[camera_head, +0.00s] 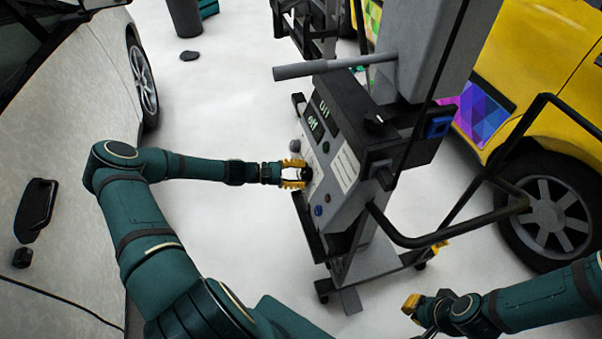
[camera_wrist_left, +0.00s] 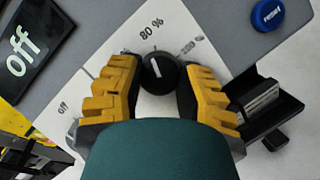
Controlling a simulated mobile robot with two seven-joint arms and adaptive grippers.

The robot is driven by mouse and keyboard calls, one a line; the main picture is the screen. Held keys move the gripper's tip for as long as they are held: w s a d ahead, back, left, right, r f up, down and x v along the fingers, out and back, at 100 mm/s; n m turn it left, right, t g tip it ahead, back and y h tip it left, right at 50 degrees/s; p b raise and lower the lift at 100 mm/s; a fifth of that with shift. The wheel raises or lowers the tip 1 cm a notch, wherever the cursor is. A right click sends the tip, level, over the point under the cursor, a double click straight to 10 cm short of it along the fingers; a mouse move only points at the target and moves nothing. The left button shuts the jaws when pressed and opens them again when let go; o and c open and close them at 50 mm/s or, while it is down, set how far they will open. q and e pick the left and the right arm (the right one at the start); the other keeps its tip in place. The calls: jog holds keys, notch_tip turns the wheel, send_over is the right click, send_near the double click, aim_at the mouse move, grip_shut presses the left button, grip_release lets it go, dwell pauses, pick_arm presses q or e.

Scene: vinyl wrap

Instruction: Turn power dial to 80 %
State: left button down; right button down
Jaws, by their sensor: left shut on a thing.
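The power dial is a round black knob with a white line, seen in the left wrist view (camera_wrist_left: 158,72) on a white scale marked off, 80 % and 100 %. Its white line tilts slightly up-left, roughly toward the 80 % mark (camera_wrist_left: 150,29). My left gripper (camera_head: 302,174) is shut on the dial, one yellow finger on each side; it also shows in the left wrist view (camera_wrist_left: 160,82).
The grey machine (camera_head: 345,205) stands on a wheeled base with a black handle frame. Its panel has a display reading off (camera_head: 313,122) and a blue button (camera_head: 318,210). A silver car (camera_head: 75,130) is at left, a yellow car (camera_head: 540,60) at right.

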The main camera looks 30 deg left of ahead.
pick_arm(q)
jog(key=shift+d+r+m+g, duration=0.15)
jog(key=shift+m+g, duration=0.35)
jog(key=shift+m, duration=0.5)
jog(key=shift+c, duration=2.3)
grip_release()
jog(key=shift+w, duration=0.1)
jog(key=v, duration=1.2)
